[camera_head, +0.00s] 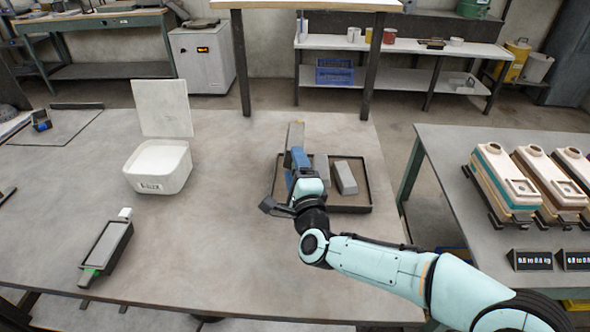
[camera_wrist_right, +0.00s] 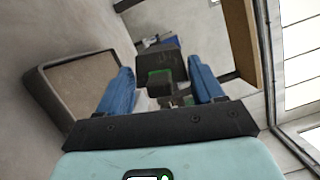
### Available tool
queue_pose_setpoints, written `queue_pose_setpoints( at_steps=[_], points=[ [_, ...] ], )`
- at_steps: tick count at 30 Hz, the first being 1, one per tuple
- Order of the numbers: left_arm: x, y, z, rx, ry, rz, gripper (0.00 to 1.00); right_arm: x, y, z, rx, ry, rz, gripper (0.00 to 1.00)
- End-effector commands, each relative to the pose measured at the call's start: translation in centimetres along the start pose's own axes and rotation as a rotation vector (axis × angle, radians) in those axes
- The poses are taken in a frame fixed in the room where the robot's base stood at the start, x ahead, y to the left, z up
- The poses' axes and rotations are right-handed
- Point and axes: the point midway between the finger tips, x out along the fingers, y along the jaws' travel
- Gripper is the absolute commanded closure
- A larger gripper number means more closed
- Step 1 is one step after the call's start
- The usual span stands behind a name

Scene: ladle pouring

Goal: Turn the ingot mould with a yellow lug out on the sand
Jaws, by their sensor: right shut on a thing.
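My right gripper (camera_head: 297,160) is shut on an ingot mould (camera_head: 296,136) over the left part of the dark-rimmed sand tray (camera_head: 365,207). The mould looks grey-tan from the head, and the gripper hides its near part. In the right wrist view, a dark block (camera_wrist_right: 157,60) with a green patch shows between the blue fingers (camera_wrist_right: 160,88); I see no clear yellow lug. Two grey bars, one upright-looking (camera_head: 321,166) and one lying (camera_head: 346,177), are in the tray. Another mould (camera_head: 108,243) with a green mark lies at the left. My left gripper is out of view.
A white box (camera_head: 158,183) with its lid raised stands left of the tray. Bare table lies between them. A raised shelf (camera_head: 310,4) crosses behind the tray.

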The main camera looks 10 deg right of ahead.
Motion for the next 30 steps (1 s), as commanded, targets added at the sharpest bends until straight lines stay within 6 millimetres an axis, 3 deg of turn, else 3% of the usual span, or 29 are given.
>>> queue_pose_setpoints(
  at_steps=[17,30],
  points=[
    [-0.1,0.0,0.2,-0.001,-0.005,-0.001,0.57,0.0,-0.3,0.1,0.002,-0.001,-0.005,0.82],
    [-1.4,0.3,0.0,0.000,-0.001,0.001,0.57,0.1,-2.3,0.5,0.001,0.000,-0.006,0.82]
  ],
)
